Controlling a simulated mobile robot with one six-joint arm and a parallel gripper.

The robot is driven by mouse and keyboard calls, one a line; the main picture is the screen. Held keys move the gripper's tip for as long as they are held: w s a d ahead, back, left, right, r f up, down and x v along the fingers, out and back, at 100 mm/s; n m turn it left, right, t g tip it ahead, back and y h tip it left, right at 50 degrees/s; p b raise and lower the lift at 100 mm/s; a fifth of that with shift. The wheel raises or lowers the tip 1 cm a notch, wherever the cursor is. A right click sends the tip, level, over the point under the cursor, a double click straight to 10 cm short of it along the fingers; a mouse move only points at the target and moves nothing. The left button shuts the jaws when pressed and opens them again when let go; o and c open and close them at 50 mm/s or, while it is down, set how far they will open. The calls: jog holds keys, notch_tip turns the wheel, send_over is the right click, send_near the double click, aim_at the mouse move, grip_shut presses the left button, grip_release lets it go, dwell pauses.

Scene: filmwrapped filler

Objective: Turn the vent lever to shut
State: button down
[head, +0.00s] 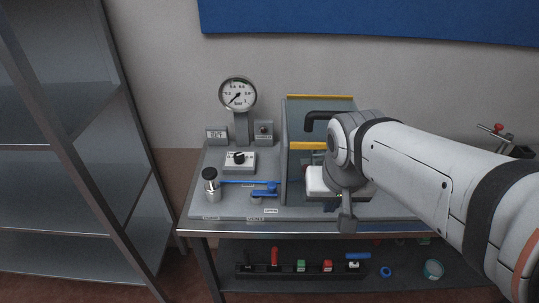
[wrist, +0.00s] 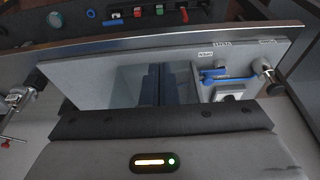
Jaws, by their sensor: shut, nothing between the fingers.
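A short blue lever (head: 265,191) sits on a small valve on the grey bench panel, left of the yellow-edged enclosure. It lies roughly parallel to the panel's front edge. It also shows in the wrist view as a blue handle (wrist: 214,73). In the head view my arm hides the fingertips.
A pressure gauge (head: 238,94) and a knob box (head: 240,161) are behind. The enclosure (head: 291,130) is at the right. A metal shelf (head: 60,161) stands left.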

jog(key=w+a+f+m+b, duration=0.1)
jog(key=w+a+f+b, duration=0.1)
jog(key=w+a, duration=0.7)
jog(key=a+f, duration=0.1)
jog(key=a, duration=0.3)
jog(key=shift+w+m+b, duration=0.25)
jog(key=shift+m+b, duration=0.1)
jog(key=shift+m, duration=0.05)
jog(key=shift+f, duration=0.2)
jog(key=w+f, duration=0.2)
jog(key=f, duration=0.1)
jog(key=w+d+f+p, duration=0.1)
jog(key=f, duration=0.2)
jog(key=w+f, duration=0.2)
jog(key=f, duration=0.1)
jog(key=shift+w+d+f+p, duration=0.15)
jog(key=shift+w+f+p, duration=0.15)
jog(key=shift+w+p, duration=0.05)
jog(key=shift+w+f, duration=0.15)
jog(key=shift+w, duration=0.5)
jog(key=shift+d, duration=0.1)
